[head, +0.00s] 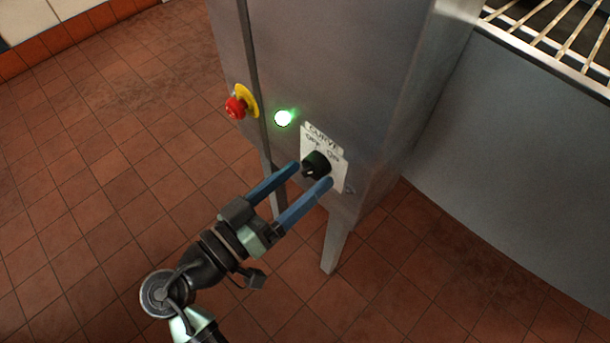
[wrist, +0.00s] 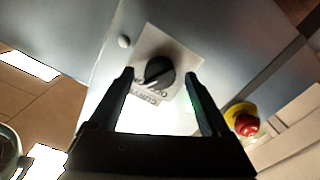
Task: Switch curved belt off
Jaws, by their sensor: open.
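A black rotary knob (head: 316,164) sits on a white label plate (head: 338,172) marked CURVE, OFF and ON, on the front of a grey metal cabinet. A green lamp (head: 283,118) beside the plate is lit. My gripper (head: 313,174) is open, its two blue fingers on either side of the knob in the head view. In the wrist view the knob (wrist: 159,71) shows between and beyond the open fingertips, with a pale pointer line on its face. I cannot tell whether the fingers touch the knob, nor exactly which mark the pointer is at.
A red emergency stop button (head: 236,107) with a yellow collar is on the cabinet left of the lamp. The cabinet (head: 325,60) stands on metal legs over a red tiled floor (head: 110,170). A conveyor with rods (head: 565,40) is at upper right.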

